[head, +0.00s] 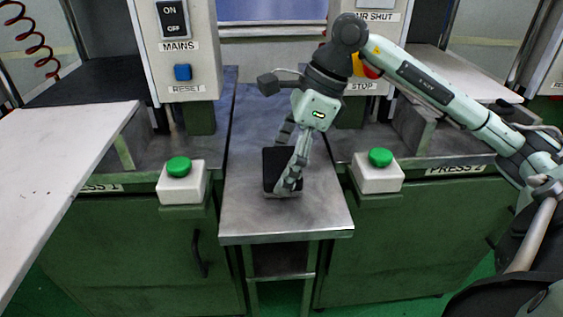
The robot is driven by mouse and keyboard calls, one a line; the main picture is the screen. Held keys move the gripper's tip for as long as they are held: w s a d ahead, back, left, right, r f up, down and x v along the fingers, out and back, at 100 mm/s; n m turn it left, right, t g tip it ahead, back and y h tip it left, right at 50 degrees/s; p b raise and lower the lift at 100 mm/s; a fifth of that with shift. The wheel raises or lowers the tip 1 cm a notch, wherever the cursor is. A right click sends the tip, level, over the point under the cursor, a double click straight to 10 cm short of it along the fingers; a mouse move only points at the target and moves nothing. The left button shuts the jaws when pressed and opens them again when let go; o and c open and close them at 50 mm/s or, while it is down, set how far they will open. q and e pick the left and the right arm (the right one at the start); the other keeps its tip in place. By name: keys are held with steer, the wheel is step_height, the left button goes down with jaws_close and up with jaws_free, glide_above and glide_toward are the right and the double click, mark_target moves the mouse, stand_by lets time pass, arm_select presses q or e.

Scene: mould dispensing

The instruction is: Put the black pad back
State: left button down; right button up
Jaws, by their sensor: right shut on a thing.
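The black pad (273,161) is a dark, flat piece at the metal table (245,215) between the two presses. My right gripper (287,175) reaches down over the table from the upper right and is shut on the black pad. A finger covers the pad's right part. A pale edge shows under the pad near the fingertip; I cannot tell whether the pad touches the table. My left gripper is not in view.
White boxes with green buttons, left (180,186) and right (378,173), flank the metal table. A control box (177,45) stands at the back left. A white board (62,160) juts in from the left. The table's front part is clear.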

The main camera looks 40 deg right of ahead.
steer(key=o, duration=1)
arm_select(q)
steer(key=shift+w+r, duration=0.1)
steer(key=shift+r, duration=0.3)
arm_select(e)
steer(key=shift+r, duration=0.15)
steer(key=shift+v, duration=1.15)
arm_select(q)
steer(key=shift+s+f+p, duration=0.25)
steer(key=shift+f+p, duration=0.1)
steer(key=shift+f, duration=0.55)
arm_select(e)
steer(key=v, duration=0.9)
steer(key=shift+r, duration=0.3)
